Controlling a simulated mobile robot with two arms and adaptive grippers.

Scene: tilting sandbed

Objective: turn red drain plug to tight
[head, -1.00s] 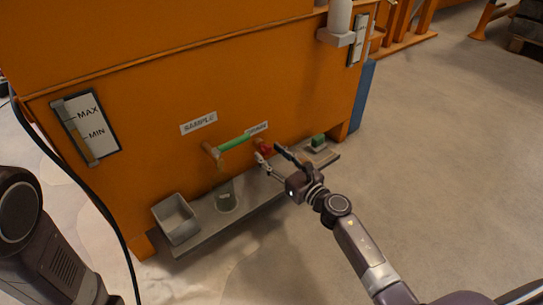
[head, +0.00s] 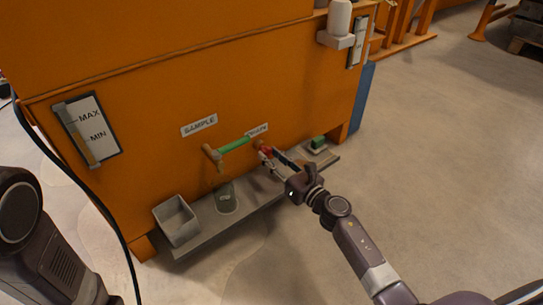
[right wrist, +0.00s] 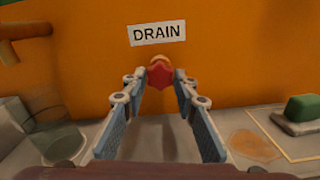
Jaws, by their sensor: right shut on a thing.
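The red drain plug (right wrist: 159,74) sits on the orange tank wall just under the DRAIN label (right wrist: 157,33). It also shows in the head view (head: 265,153), partly covered by the fingers. My right gripper (right wrist: 158,80) is shut on the plug, with one fingertip on each side of it. It also shows in the head view (head: 268,157), reaching the plug from the lower right. My left gripper is not in view; only part of my left arm shows at the lower left of the head view.
Left of the plug is the sample tap with a green handle (head: 234,145). Below, a grey shelf (head: 225,222) bears a square grey bin (head: 176,220), a clear cup (head: 225,200) and a green-topped block (head: 318,143). A black cable hangs at left. The floor at right is clear.

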